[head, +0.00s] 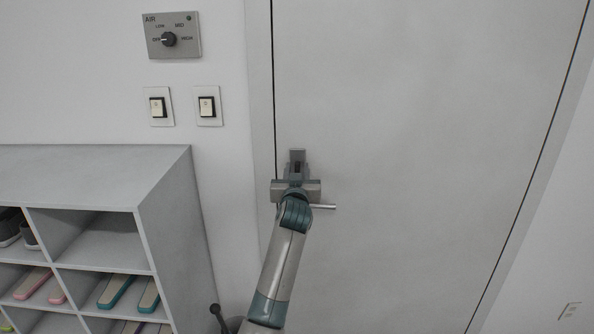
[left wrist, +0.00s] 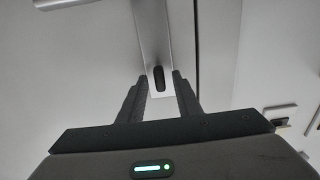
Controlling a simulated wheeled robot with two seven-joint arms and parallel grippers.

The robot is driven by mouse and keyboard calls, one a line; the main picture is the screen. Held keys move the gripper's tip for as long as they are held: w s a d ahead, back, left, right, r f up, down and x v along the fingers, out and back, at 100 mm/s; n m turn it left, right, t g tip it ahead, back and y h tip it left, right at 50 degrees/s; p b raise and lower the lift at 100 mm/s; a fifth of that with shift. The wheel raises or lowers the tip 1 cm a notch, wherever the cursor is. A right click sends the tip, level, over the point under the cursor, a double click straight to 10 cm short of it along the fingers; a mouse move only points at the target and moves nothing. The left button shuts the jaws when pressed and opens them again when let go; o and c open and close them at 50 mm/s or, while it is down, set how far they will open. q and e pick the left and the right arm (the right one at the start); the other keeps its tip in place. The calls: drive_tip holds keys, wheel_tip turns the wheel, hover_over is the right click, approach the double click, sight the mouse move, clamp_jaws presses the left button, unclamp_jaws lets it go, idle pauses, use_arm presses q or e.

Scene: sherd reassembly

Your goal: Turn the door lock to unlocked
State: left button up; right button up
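The door lock is a small dark upright oval knob (left wrist: 158,78) on a silver plate (left wrist: 152,40) in the left wrist view. In the head view the plate's top (head: 297,154) shows just above my left gripper (head: 297,172), which hides much of the lock. In the left wrist view the left gripper (left wrist: 158,84) is open, with one finger on each side of the knob and gaps between. Whether the fingertips reach as deep as the knob is unclear. The lever handle (head: 323,206) sticks out to the right below. My right gripper is in neither view.
The pale door (head: 420,130) is closed in its frame. To its left are two light switches (head: 158,107) (head: 208,107) and an AIR dial panel (head: 172,36). A grey shoe shelf (head: 80,175) with several shoes stands at the lower left.

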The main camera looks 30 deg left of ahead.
use_arm(q)
clamp_jaws()
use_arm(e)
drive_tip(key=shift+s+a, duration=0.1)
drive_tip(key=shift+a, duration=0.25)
